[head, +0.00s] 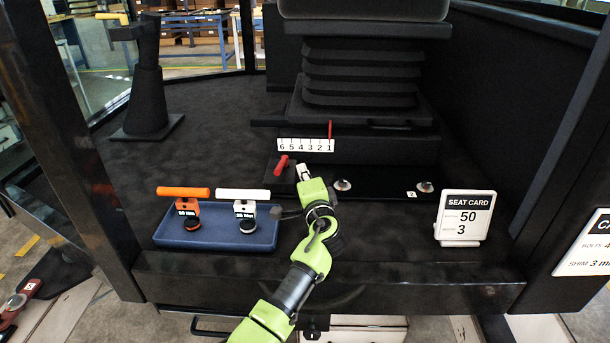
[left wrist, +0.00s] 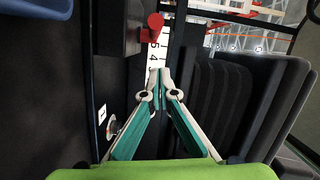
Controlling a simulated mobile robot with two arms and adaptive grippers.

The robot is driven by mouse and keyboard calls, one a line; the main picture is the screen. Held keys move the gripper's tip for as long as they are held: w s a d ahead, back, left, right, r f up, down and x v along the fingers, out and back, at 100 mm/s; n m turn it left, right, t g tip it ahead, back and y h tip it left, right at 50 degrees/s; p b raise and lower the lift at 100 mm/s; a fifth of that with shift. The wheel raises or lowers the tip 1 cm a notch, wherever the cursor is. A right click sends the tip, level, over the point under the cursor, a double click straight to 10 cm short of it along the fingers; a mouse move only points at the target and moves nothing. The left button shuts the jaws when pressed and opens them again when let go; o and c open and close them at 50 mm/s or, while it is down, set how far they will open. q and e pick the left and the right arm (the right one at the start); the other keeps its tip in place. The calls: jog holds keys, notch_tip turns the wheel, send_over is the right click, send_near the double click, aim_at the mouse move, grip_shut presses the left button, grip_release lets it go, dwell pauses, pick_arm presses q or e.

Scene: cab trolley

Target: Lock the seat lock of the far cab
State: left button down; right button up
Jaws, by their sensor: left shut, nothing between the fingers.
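The seat (head: 365,75) of the cab in front of me stands on a black bellows base. A red lever (head: 281,165) sticks up from a black block at the left of the seat's base; it appears to be the seat lock. The lever also shows in the left wrist view (left wrist: 152,30), just beyond the fingertips. My left gripper (head: 303,170) is shut and empty, just right of the lever, with a small gap between them in the picture. It shows shut in the left wrist view (left wrist: 159,82) too. My right gripper is not in view.
A number scale (head: 305,145) has a red pointer (head: 330,128) near 1. A blue tray (head: 215,238) holds orange-handled (head: 183,192) and white-handled (head: 243,195) tools. The seat card (head: 466,215) reads 50 and 3. Bolts (head: 342,185) sit in the rail. A dark post stands at left.

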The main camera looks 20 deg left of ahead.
pick_arm(q)
jog(key=s+a+p+v, duration=0.1)
jog(key=v, duration=0.8)
jog(key=shift+s, duration=0.2)
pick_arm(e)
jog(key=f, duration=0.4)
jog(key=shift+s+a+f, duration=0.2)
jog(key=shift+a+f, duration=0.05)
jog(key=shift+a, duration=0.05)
pick_arm(q)
jog(key=shift+a, duration=0.15)
